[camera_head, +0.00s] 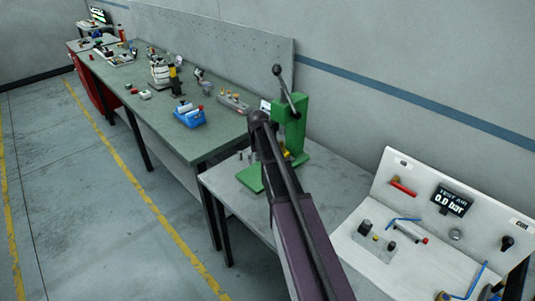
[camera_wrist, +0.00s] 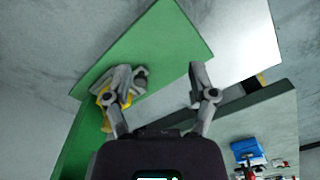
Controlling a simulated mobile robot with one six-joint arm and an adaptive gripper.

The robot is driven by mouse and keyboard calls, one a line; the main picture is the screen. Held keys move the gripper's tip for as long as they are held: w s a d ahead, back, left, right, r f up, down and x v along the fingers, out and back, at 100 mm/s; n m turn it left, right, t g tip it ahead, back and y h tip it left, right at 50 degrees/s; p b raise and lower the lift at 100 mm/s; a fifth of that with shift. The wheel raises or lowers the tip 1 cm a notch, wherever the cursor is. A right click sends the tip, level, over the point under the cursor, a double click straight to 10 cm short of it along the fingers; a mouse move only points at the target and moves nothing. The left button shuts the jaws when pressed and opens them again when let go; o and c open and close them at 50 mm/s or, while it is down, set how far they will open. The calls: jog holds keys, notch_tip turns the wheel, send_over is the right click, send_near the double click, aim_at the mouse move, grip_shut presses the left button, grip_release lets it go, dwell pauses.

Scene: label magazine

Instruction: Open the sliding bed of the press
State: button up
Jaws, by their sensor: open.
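The green press (camera_head: 290,112) stands on a grey bench, with its dark lever and ball knob raised at the top. Its green base plate (camera_head: 250,180) shows at the front left, and my arm covers much of its lower part. In the wrist view the green plate (camera_wrist: 170,45) lies beyond my fingers. My gripper (camera_wrist: 162,82) is open, with nothing between its fingertips. A grey rounded part with yellow (camera_wrist: 138,82) shows beside and partly behind the left finger; I cannot tell whether they touch. I cannot make out the sliding bed clearly.
A white test panel (camera_head: 430,200) reading 0.0 bar stands at the right. The floor (camera_head: 90,200) left of the benches is clear.

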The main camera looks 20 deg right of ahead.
jog(key=w+d+r+m+p, duration=0.1)
jog(key=w+d+r+p, duration=0.2)
jog(key=w+d, duration=0.4)
jog(key=shift+w+r, duration=0.55)
jog(key=shift+w, duration=0.4)
jog(key=shift+d+f, duration=0.1)
notch_tip(320, 180, down, 14)
jog(key=b, duration=1.4)
jog(key=shift+r, duration=0.2)
grip_shut()
